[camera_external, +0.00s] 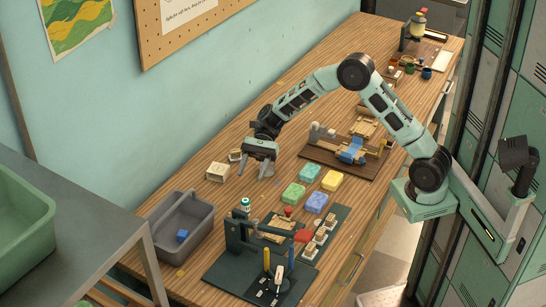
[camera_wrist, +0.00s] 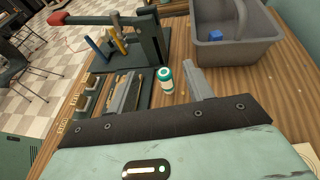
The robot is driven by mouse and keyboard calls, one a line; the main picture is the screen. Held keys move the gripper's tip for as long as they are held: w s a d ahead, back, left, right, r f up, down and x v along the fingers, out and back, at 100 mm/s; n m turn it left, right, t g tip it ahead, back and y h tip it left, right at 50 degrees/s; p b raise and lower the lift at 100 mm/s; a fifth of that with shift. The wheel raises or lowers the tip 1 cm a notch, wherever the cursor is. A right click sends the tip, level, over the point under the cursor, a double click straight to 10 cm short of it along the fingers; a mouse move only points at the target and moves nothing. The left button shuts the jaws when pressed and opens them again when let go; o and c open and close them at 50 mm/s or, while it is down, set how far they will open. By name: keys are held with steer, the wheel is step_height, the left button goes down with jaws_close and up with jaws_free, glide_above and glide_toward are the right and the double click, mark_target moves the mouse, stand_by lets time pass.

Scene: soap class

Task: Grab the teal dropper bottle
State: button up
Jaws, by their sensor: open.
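The teal dropper bottle (camera_wrist: 164,77) is small, with a teal cap and a pale band around its body. In the wrist view it stands upright on the wooden table, ahead of my gripper (camera_wrist: 157,95) and between the lines of its two spread fingers. In the external view the bottle (camera_external: 245,205) stands near the dark press and the grey bin. My gripper (camera_external: 262,165) is open and empty, above the table and farther back than the bottle. The fingers are apart from the bottle.
A grey bin (camera_external: 188,222) holding a blue block stands left of the bottle. A dark press (camera_external: 240,238) with a red-ended lever stands close in front. Coloured soap bars (camera_external: 293,194) lie to the right. A cream block (camera_external: 217,172) sits left of my gripper.

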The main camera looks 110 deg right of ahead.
glide_toward(246, 205)
steer(key=f, duration=0.1)
steer(key=w+a+f, duration=0.1)
steer(key=shift+w+a+f, duration=0.1)
steer(key=shift+w+f, duration=0.2)
steer(key=shift+f, duration=0.05)
steer(key=x, duration=0.6)
steer(key=shift+w+a+f, duration=0.15)
steer(key=shift+w+a, duration=0.05)
steer(key=shift+a, duration=0.05)
steer(key=c, duration=1)
